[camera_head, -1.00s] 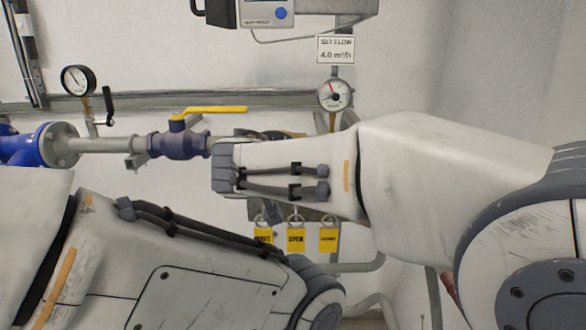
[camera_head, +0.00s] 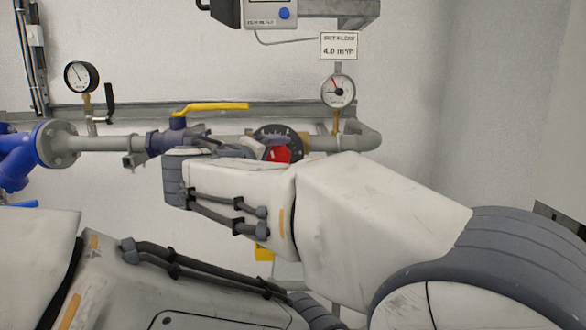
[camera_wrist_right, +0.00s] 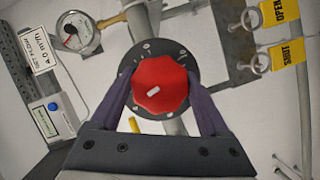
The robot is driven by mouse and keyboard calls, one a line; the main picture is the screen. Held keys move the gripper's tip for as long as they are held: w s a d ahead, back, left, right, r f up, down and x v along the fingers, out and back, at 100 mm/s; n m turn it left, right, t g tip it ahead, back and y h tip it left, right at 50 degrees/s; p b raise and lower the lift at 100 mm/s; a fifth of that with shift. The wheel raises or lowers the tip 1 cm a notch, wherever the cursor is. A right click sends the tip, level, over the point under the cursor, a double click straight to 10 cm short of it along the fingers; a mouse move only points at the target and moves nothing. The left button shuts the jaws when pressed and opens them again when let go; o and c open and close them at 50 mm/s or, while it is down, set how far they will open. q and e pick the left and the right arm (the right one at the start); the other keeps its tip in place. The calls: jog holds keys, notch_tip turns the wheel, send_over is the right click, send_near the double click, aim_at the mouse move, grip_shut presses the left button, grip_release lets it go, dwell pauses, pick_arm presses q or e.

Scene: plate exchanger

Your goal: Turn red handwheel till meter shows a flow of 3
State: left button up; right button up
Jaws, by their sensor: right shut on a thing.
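The red handwheel (camera_head: 281,155) sits on a dark round scale plate (camera_head: 292,133) on the pipe, partly behind my right gripper (camera_head: 266,146). In the right wrist view the red handwheel (camera_wrist_right: 160,85) lies between the two dark fingers of my right gripper (camera_wrist_right: 161,80), which is shut on it. A white mark shows on the wheel's face. A round dial gauge (camera_head: 338,91) with a red needle hangs right of the wheel, under a "SET FLOW 4.0 m³/h" sign (camera_head: 340,46). A meter box (camera_head: 268,13) with a blue button is cut off at the top. My left gripper is out of view.
A yellow-handled valve (camera_head: 210,108) and another gauge (camera_head: 80,77) stand on the pipe to the left. Yellow tags, one reading OPEN (camera_wrist_right: 279,12) and one SHUT (camera_wrist_right: 287,51), hang near the wheel.

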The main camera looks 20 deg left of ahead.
jog(key=n+b, duration=0.1)
jog(key=n+t+b, duration=0.1)
jog(key=n, duration=0.1)
jog(key=shift+f, duration=0.3)
jog(key=n+t+b, duration=0.1)
jog(key=n+b, duration=0.2)
jog(key=shift+n+t+h, duration=0.3)
jog(key=n+b, duration=0.1)
jog(key=n, duration=0.1)
jog(key=n+t+y+b, duration=0.1)
jog(key=n+b, duration=0.1)
jog(key=shift+r+n+t, duration=0.1)
jog(key=shift+n+t, duration=0.2)
jog(key=shift+n, duration=0.1)
jog(key=shift+n+y+b, duration=0.3)
jog(key=shift+n, duration=0.3)
jog(key=shift+r, duration=0.1)
